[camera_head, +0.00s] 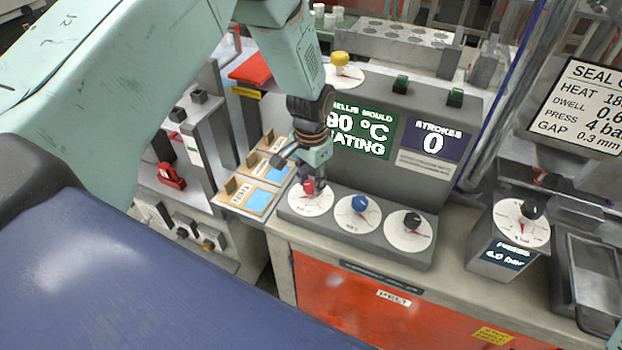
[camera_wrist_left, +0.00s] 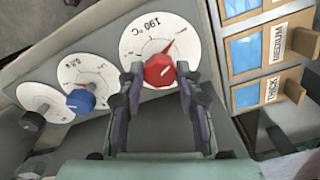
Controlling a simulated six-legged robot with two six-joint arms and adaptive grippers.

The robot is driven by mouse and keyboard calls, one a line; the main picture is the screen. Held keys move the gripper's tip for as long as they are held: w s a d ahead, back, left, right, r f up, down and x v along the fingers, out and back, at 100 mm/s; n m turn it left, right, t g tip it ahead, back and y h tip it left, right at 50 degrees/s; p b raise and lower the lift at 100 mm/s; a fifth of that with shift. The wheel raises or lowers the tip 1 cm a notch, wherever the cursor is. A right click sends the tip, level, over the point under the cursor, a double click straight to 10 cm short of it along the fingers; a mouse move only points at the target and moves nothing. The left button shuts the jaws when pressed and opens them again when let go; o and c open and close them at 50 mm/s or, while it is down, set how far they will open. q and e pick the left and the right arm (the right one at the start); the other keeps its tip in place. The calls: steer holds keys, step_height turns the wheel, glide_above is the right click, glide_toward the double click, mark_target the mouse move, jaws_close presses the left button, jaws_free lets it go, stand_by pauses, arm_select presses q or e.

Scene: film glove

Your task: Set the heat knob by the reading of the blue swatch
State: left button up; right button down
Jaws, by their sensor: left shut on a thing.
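The red heat knob (camera_wrist_left: 158,71) sits on a white dial marked 190 °C in the left wrist view. Its red pointer points toward the upper right of that dial. My left gripper (camera_wrist_left: 155,80) is shut on the red knob, one finger on each side. In the head view the gripper (camera_head: 309,183) comes down on the knob from above and partly hides it. Blue swatches (camera_head: 259,200) lie on wooden cards beside the dials; one card reads THICK (camera_wrist_left: 268,93). A green display (camera_head: 357,136) shows 90 °C and part of a word, its left edge hidden. My right gripper is not seen.
A blue knob (camera_head: 359,204) and a black knob (camera_head: 411,220) sit on dials right of the red one. A purple STROKES display (camera_head: 433,140) reads 0. A pressure dial (camera_head: 522,222) and a SEAL sign (camera_head: 590,107) stand further right.

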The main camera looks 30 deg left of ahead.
mark_target(311, 184)
arm_select(q)
steer(key=o, duration=0.8)
steer(key=shift+w+r, duration=0.2)
steer(key=shift+w, duration=0.05)
steer(key=o, duration=0.4)
steer(key=shift+s+f, duration=0.1)
steer(key=shift+s, duration=0.1)
steer(key=shift+c, duration=0.2)
step_height(311, 184, up, 12)
